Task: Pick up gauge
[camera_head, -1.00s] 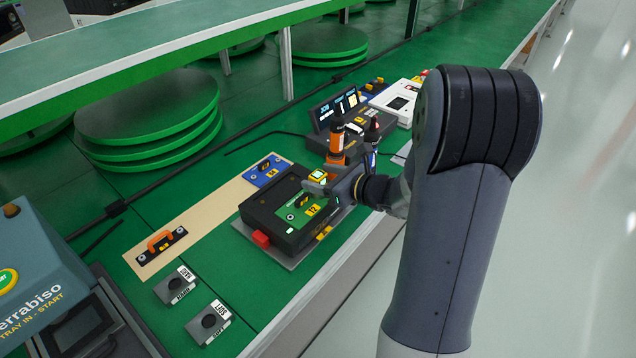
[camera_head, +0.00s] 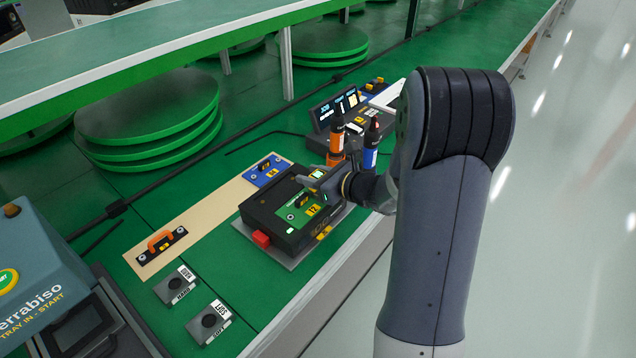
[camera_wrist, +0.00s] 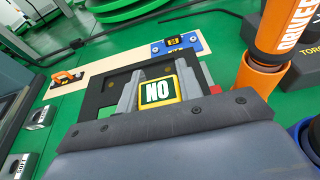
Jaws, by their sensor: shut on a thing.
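The gauge (camera_wrist: 157,91) is a small yellow-framed block whose display reads "NO" in the wrist view. My gripper (camera_wrist: 158,80) is shut on it, with one grey finger on each side. In the head view the gauge (camera_head: 317,174) shows small and partly covered by my gripper (camera_head: 318,182), which is over the far right part of a black fixture box (camera_head: 268,217). Whether the gauge is clear of the box or touching it is hard to tell.
An orange driver (camera_head: 335,142) and a blue driver (camera_head: 370,150) stand upright close behind my gripper. A beige strip (camera_head: 205,215) with a blue plate (camera_head: 262,172) and an orange-handled plate (camera_head: 161,247) lies left. Two grey blocks, HARD (camera_head: 177,285) and SOFT (camera_head: 209,322), sit in front.

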